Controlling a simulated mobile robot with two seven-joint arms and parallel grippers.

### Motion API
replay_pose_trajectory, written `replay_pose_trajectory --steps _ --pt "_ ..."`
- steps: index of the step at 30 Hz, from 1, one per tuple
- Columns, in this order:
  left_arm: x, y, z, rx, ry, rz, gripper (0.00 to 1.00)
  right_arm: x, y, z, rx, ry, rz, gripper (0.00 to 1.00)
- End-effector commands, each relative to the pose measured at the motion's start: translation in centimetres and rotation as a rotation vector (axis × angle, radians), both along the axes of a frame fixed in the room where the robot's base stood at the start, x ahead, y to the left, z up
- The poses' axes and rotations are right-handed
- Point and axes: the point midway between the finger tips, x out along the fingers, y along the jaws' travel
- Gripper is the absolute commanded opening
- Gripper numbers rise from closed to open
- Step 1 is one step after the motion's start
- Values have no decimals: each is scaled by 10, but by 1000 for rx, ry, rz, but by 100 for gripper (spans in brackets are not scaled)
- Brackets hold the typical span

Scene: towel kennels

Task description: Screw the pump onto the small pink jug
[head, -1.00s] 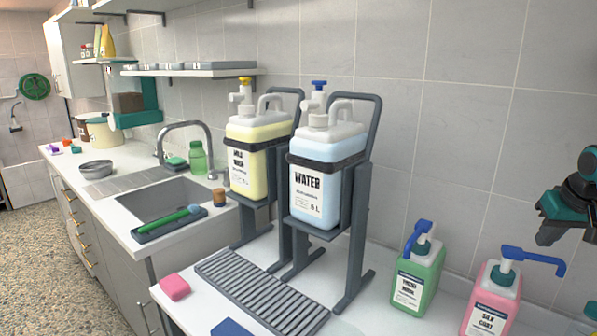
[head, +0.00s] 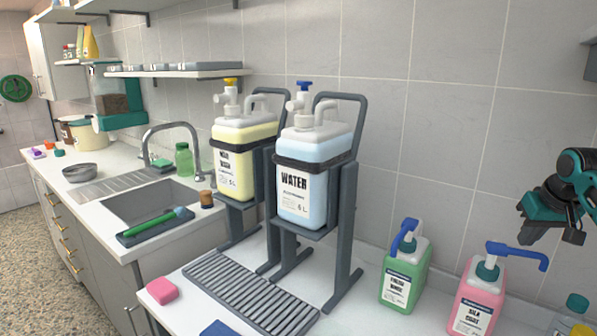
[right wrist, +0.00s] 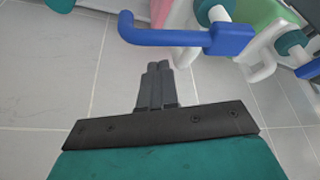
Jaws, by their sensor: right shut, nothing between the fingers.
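The small pink jug (head: 477,303) labelled "silk coat" stands on the counter at the lower right. A pump (head: 488,262) with a teal collar and a blue nozzle sits on its neck, the nozzle pointing right. I cannot tell how tightly the collar is seated. My right gripper (head: 532,233) is shut and empty, above and to the right of the pump, apart from it. In the right wrist view its closed fingers (right wrist: 155,80) are below the blue nozzle (right wrist: 190,38), with part of the pink jug (right wrist: 160,12) at the top. My left gripper is not in view.
A green jug (head: 404,282) with a blue-nozzled pump stands just left of the pink one. A bottle (head: 567,318) is at the lower right. Large water (head: 303,198) and yellow (head: 240,165) jugs stand on racks behind a drain grate (head: 250,292). The tiled wall is behind.

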Motion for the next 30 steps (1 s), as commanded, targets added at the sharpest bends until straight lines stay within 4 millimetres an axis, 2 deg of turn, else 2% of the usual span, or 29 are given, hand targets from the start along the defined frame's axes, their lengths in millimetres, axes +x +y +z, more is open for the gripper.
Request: replay_pose_trajectory --steps 18,30 --pt "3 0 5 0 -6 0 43 0 0 -24 0 0 0 0" --pt "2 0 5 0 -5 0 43 -1 0 -25 0 -1 0 0"
